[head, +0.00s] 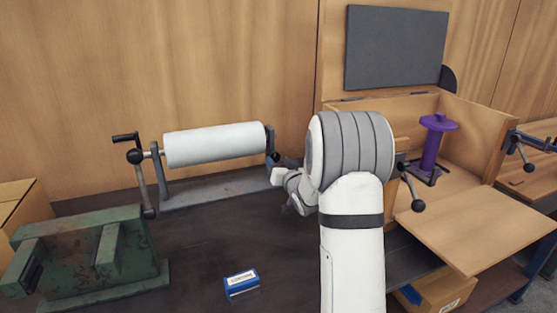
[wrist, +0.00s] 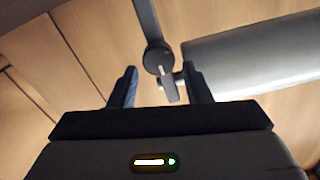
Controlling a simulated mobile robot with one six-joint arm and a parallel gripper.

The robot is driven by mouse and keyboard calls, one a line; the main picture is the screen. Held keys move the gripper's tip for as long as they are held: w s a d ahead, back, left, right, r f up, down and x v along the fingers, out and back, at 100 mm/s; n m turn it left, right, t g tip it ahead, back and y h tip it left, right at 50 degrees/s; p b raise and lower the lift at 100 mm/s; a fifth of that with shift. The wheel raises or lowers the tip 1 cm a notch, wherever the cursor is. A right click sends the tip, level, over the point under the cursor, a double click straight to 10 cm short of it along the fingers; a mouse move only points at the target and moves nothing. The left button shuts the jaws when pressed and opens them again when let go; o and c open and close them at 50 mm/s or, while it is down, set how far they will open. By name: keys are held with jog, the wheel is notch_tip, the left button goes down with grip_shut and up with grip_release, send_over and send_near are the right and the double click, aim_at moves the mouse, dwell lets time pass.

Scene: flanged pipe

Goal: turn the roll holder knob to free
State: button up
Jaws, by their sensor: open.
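The roll holder (head: 215,187) stands on the dark bench with a white roll (head: 215,144) across its two uprights. Its right upright (head: 270,138) is at my gripper (head: 278,172), which is partly hidden by my arm. In the wrist view, a dark round hub with a short lever-like knob (wrist: 170,90) shows between the two fingers of my gripper (wrist: 159,68). The fingers are apart, one on each side of the knob. The right finger overlaps the knob's side in the picture; I cannot tell whether it touches. The roll also shows in the wrist view (wrist: 265,55).
A green vise-like block (head: 110,250) stands at front left, and a small blue and white box (head: 241,284) lies on the bench. At right, an open wooden box (head: 470,120) has a purple spool (head: 432,145) in it.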

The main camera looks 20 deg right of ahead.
jog(key=shift+w+d, duration=0.1)
jog(key=shift+w, duration=0.8)
jog(key=shift+c, duration=0.3)
jog(key=c, duration=0.6)
jog(key=shift+f+b, duration=0.1)
jog(key=shift+b, duration=0.2)
jog(key=shift+c, duration=0.2)
jog(key=shift+m, duration=0.3)
jog(key=shift+b, duration=0.3)
jog(key=o, duration=0.7)
